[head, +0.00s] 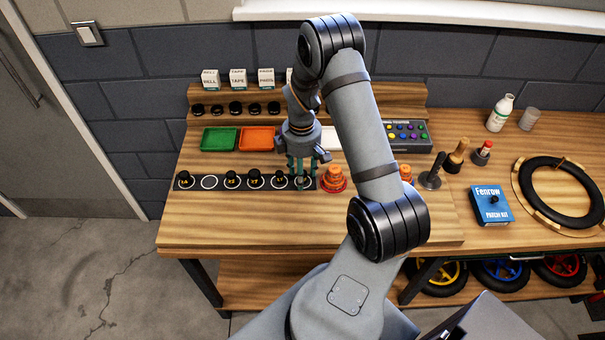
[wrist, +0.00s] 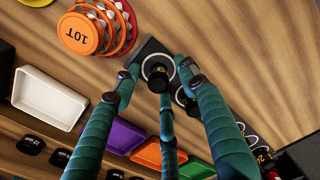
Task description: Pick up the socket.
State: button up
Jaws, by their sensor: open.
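Several black sockets stand upright along a dark strip (head: 220,187) on the bench, each by a small label. One spot on the strip is an empty white ring (head: 209,182). My gripper (head: 301,172) is over the strip's right end, fingers pointing down. In the wrist view its green fingers (wrist: 157,70) are spread around the end socket (wrist: 157,75), with a gap visible on either side; contact with the third finger cannot be told. A neighbouring socket (wrist: 184,99) is partly hidden by the right-hand finger. Labels near the gripper are unreadable.
An orange stack marked 10T (wrist: 82,33) stands close beside the strip's end, also in the head view (head: 334,179). Behind are green (head: 219,139), orange (head: 257,139) and white (wrist: 48,97) trays. The bench front is clear. A blue patch kit (head: 491,205) lies right.

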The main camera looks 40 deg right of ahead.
jog(key=shift+f, duration=0.25)
jog(key=shift+c, duration=1)
grip_shut()
